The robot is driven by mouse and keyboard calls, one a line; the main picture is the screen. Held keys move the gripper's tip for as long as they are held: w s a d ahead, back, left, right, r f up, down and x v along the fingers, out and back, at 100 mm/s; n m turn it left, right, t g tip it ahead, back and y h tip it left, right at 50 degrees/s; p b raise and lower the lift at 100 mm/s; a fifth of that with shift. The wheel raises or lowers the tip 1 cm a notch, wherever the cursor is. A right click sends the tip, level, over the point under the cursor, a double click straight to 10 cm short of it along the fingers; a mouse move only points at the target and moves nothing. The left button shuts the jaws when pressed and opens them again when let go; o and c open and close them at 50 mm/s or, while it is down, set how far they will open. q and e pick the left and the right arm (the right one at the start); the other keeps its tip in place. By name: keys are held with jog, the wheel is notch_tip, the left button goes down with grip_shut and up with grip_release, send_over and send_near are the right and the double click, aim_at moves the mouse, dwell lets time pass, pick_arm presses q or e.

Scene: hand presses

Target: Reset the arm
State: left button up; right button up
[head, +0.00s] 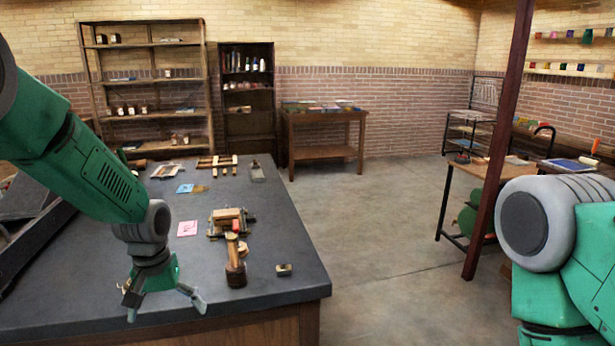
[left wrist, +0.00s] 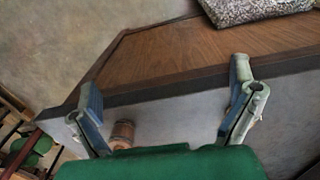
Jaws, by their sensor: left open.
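My left arm comes in from the left over the dark grey worktable (head: 270,235). Its gripper (head: 166,305) hangs above the front part of the table with its fingers spread and nothing between them. In the left wrist view the two fingers (left wrist: 164,82) are apart, with the table's edge and wooden side beyond them.
A dark red post (head: 500,130) stands at right. The floor between is clear.

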pick_arm(q)
jog(key=s+f+m+b, duration=0.1)
jog(key=s+f+b, duration=0.2)
jog(key=s+f, duration=0.7)
jog(key=s+f+b, duration=0.2)
jog(key=s+f, duration=0.5)
jog(key=f, duration=0.5)
jog(key=s+f+m+b, duration=0.1)
jog(key=s+f+b, duration=0.1)
jog(key=s, duration=0.6)
jog(key=s+f+m+b, duration=0.1)
jog(key=s+f, duration=0.3)
jog(key=s, duration=0.5)
jog(key=shift+s+f+b, duration=0.2)
jog(key=shift+f+b, duration=0.15)
jog(key=shift+b, duration=0.35)
jog(key=shift+w+a, duration=0.1)
jog(key=shift+w, duration=0.05)
